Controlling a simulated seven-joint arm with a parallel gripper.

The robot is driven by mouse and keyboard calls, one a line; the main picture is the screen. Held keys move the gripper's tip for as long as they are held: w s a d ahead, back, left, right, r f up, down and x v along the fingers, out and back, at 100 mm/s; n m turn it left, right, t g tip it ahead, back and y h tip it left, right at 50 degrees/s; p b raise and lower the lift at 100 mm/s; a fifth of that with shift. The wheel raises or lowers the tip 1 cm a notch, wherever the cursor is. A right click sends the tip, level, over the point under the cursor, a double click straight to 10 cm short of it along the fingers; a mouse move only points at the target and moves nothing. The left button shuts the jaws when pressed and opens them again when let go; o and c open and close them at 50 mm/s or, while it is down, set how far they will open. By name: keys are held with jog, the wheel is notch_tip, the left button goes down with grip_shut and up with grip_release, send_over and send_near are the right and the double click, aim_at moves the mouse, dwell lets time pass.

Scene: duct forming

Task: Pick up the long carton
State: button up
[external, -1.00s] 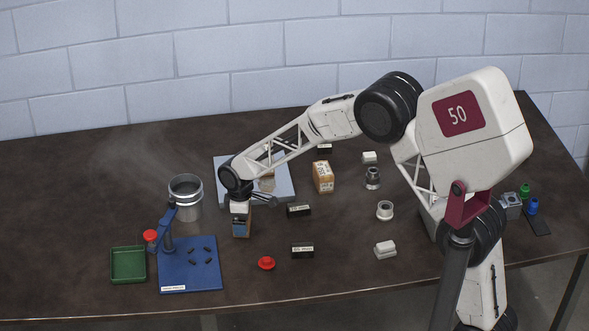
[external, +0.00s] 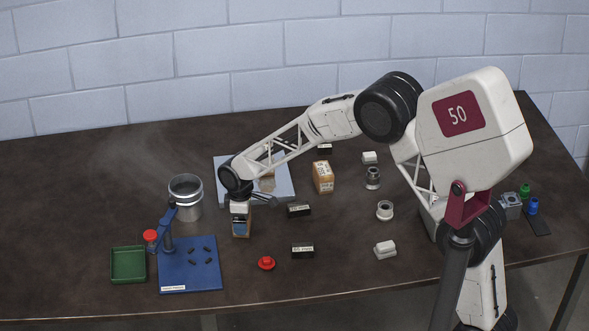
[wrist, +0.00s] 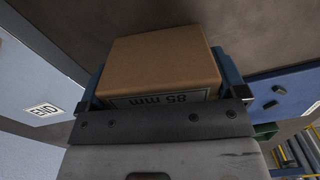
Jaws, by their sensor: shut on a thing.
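A brown carton (wrist: 160,62) with a label reading "85 mm" fills the middle of the wrist view, between the two blue fingers of my gripper (wrist: 160,85). My gripper (external: 240,228) is shut on this carton and points down near the front of the grey plate. In the external view the held carton (external: 241,235) shows only in part below the gripper. I cannot tell whether it touches the table. Another brown carton (external: 323,177), with a white label, stands upright on the table to the right of the grey plate.
A metal can (external: 186,198) stands just left of my gripper. A blue fixture plate (external: 208,278) with an upright post and a green tray (external: 128,264) lie front left. Small black boxes (external: 299,210) and a red knob (external: 266,263) lie to the right. The far left table is clear.

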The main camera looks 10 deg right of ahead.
jog(key=shift+r, duration=0.2)
jog(key=shift+r, duration=1.4)
jog(key=shift+s+d+r, duration=0.15)
jog(key=shift+r, duration=0.1)
jog(key=s+d, duration=0.3)
jog(key=s, duration=0.1)
jog(key=s+d+r, duration=0.1)
jog(key=s+d, duration=0.6)
jog(key=shift+s+d+r, duration=0.1)
jog(key=shift+s+r, duration=0.05)
jog(key=shift+s, duration=0.2)
jog(key=w+r+n, duration=0.2)
jog(key=w, duration=1.5)
jog(key=shift+w+r, duration=0.35)
jog(key=shift+r, duration=0.05)
jog(key=shift+w+a, duration=0.1)
jog(key=shift+a, duration=0.1)
